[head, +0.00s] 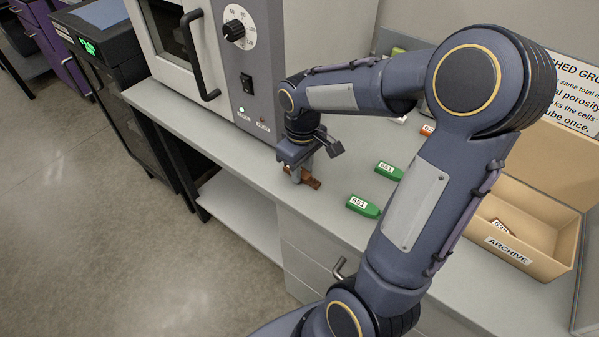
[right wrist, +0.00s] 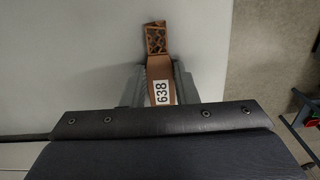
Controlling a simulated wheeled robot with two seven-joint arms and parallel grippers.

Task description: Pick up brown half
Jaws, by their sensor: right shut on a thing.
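The brown half (head: 311,182) is at the front edge of the bench, below the oven's control panel. My right gripper (head: 298,174) points down over it and is shut on it. In the right wrist view the brown half (right wrist: 157,68) lies between the two fingers (right wrist: 160,88). It has a white label reading 638 and an open lattice face at its far end. Whether it touches the bench I cannot tell. My left gripper is not in view.
Two green pieces labelled 651 (head: 363,206) (head: 389,170) lie on the bench to the right. An ARCHIVE box (head: 515,240) holding a labelled piece stands further right. The oven (head: 250,60) stands close behind my gripper. An orange piece (head: 428,128) is partly hidden by my arm.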

